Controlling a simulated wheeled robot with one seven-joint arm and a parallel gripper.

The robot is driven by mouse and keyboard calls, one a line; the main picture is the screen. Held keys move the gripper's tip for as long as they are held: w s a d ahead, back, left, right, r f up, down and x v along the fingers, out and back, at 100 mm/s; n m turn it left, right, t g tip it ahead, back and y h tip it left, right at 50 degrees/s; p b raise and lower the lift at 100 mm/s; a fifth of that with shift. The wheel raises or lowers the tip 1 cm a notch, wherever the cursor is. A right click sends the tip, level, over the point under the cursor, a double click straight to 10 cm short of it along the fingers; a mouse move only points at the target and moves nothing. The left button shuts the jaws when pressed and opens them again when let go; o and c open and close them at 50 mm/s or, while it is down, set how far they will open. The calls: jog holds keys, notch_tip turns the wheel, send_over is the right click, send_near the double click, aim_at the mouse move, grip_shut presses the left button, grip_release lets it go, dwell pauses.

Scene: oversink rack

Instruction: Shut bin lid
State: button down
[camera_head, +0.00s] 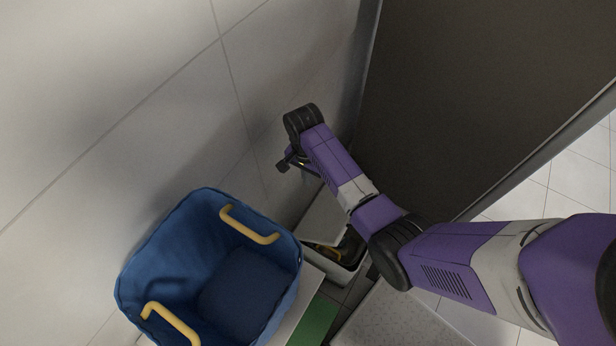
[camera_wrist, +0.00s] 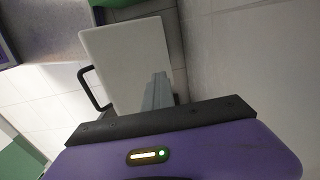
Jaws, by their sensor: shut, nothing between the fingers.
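The bin (camera_head: 350,275) is low between the blue basket and my arm in the head view, with dark and yellowish things inside. Its pale lid (camera_head: 325,220) stands open, raised at the wall side; my arm covers part of it. In the wrist view the lid (camera_wrist: 125,60) is a pale panel with rounded corners and a black handle (camera_wrist: 90,90) on its left edge. My gripper (camera_head: 284,165) is near the wall, above the lid. In the wrist view its grey fingers (camera_wrist: 158,85) are shut and empty, over the lid's right part. I cannot tell whether they touch it.
A blue basket (camera_head: 135,275) with yellow handles stands left of the bin. A green surface (camera_head: 315,320) lies in front of it. The tiled wall (camera_head: 110,90) is close behind my gripper. A large dark panel (camera_head: 460,90) stands right of my forearm.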

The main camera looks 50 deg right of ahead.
dwell(0.5)
jog(key=c, duration=1.5)
grip_release()
jog(key=w+a+r+b, duration=0.1)
jog(key=w+a+r, duration=0.2)
jog(key=r, duration=0.5)
jog(key=shift+w, duration=0.15)
